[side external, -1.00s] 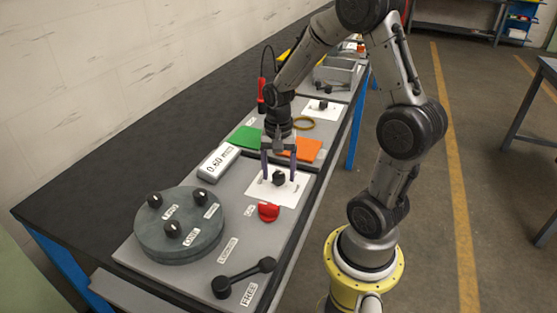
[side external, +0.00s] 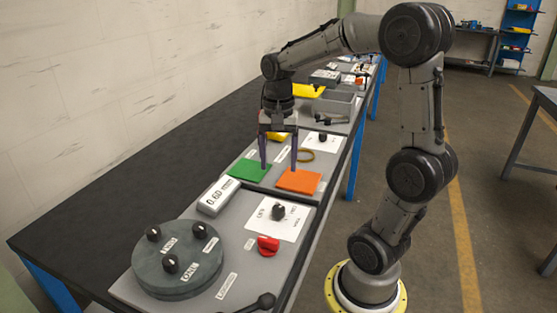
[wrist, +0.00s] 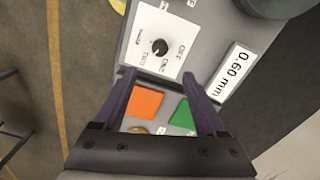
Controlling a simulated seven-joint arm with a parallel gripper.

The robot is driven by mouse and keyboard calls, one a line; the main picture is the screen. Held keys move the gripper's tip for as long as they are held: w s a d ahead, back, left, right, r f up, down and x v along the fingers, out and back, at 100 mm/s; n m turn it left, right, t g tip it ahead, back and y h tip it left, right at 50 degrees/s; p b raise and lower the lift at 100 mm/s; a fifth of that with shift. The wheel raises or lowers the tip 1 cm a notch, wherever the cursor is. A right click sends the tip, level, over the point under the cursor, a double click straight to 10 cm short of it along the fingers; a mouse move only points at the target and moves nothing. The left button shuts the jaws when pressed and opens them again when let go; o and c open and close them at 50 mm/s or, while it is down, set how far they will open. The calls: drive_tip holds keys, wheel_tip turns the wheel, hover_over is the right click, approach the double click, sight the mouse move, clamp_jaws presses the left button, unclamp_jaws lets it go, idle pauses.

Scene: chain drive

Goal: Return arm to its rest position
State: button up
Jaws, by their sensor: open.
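My gripper (side external: 279,167) is open and empty, with its two dark fingers pointing down above the green pad (side external: 249,171) and the orange pad (side external: 299,181). In the wrist view my gripper (wrist: 160,85) also shows open, with the orange pad (wrist: 145,103) and the green pad (wrist: 182,115) seen between its fingers. The black knob (side external: 278,211) stands on its white card (side external: 290,230), apart from the fingers. My arm is bent, with its elbow high at the upper right.
A round grey disc (side external: 178,262) with several black knobs sits at the near end of the bench. A display reading 0.60 mm (side external: 217,196), a red knob (side external: 268,244) and a grey tray (side external: 335,103) are on the panels.

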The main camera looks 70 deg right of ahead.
idle(0.3)
drive_tip(key=s+a+r+n+t, duration=0.35)
drive_tip(key=a+r+n, duration=0.25)
drive_tip(key=a, duration=0.5)
drive_tip(key=s+a+f+n+t, duration=0.2)
drive_tip(key=s+n, duration=0.3)
drive_tip(key=n, duration=0.4)
drive_tip(key=shift+s+a+f, duration=0.3)
drive_tip(key=shift+a+f, duration=0.2)
drive_tip(key=shift+f, duration=0.15)
